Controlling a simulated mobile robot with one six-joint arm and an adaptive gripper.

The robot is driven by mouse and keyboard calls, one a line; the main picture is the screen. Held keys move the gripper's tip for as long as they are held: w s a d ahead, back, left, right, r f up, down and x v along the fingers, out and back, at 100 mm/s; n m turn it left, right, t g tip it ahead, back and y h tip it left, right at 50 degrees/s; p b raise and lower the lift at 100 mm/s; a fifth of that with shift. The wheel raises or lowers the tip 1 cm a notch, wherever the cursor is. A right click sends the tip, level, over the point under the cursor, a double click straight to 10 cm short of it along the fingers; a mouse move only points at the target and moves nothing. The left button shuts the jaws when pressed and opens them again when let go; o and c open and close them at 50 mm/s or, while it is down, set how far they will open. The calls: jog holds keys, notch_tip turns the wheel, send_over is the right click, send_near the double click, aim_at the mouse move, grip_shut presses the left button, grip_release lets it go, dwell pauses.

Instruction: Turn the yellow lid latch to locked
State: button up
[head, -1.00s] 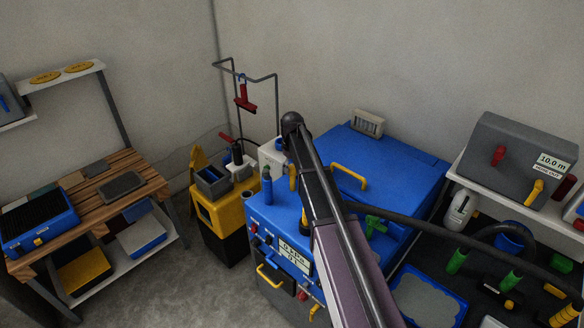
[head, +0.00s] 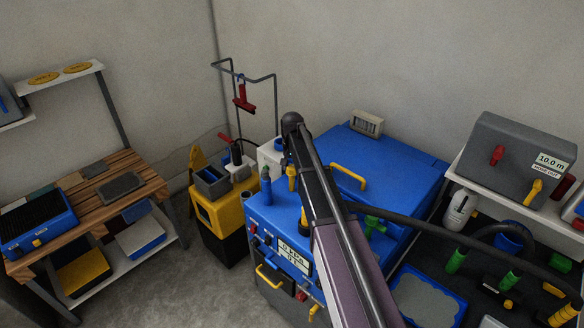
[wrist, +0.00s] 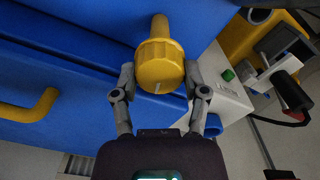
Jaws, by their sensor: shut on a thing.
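The yellow lid latch (wrist: 160,68) is a ribbed round knob with a short arm pointing to the top of the wrist view. A small pale mark shows on its face. It sits at the edge of the blue lid. My gripper (wrist: 160,82) is shut on the knob, one finger on each side. In the head view, a yellow piece (head: 292,180) shows just left of my arm, on the blue machine (head: 270,215). My arm hides most of the gripper there.
A yellow lid handle (head: 348,176) stands on the blue lid (head: 400,165). A white box with a green button (wrist: 228,90) is close to the right finger in the wrist view. A yellow cart (head: 222,212) stands left of the machine. Open floor (head: 190,280) lies in front.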

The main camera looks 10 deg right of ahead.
jog(key=shift+s+m, duration=0.1)
jog(key=shift+m, duration=1.4)
jog(key=o, duration=1.1)
jog(key=shift+o, duration=0.2)
jog(key=shift+n, duration=0.3)
